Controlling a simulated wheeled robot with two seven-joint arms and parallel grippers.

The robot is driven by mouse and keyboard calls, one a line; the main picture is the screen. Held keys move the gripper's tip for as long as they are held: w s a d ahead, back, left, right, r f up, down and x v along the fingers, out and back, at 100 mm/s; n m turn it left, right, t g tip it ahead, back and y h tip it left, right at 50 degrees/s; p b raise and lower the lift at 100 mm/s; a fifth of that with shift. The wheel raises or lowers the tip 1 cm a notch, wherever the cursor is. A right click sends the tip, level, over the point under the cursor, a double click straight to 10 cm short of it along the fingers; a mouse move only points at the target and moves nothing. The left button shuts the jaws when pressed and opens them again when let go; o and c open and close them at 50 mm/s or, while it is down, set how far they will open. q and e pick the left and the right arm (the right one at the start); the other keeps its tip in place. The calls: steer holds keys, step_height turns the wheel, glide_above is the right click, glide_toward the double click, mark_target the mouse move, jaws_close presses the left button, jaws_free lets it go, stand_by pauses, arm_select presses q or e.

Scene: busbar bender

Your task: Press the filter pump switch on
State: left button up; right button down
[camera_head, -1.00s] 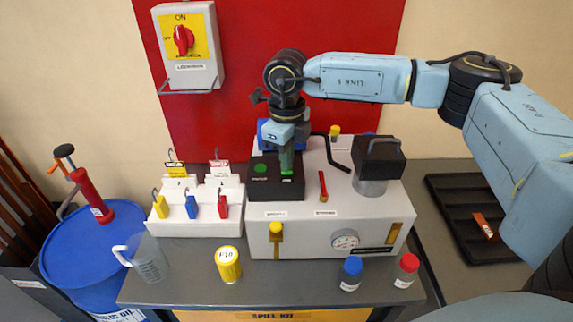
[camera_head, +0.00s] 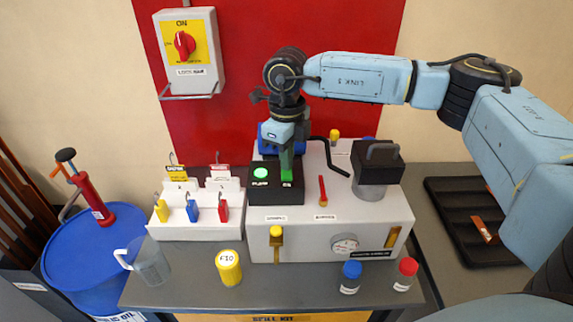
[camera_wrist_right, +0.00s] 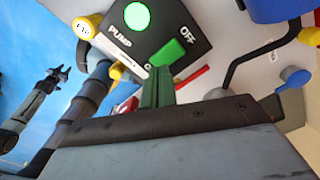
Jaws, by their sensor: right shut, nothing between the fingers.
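The filter pump switch is a black box (camera_head: 290,197) on the left of the white machine's top, labelled PUMP and OFF. Its round green lamp (camera_head: 260,174) is brightly lit, and it also glows in the right wrist view (camera_wrist_right: 137,16). A green rocker (camera_wrist_right: 167,53) sits beside the lamp. My right gripper (camera_head: 286,178) is shut and empty, pointing down over the rocker. In the right wrist view its green fingers (camera_wrist_right: 158,88) are close to the rocker; I cannot tell whether they touch. My left gripper is not in view.
A black-topped filter housing (camera_head: 377,163), a red lever (camera_head: 322,190) and a bent black handle stand right of the switch. A white padlock rack (camera_head: 190,230) is on the left. A jug (camera_head: 150,262), yellow can (camera_head: 229,267) and two capped bottles line the front.

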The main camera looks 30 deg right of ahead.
mark_target(286, 176)
steer(key=shift+r+p, duration=1.35)
steer(key=shift+r, duration=1)
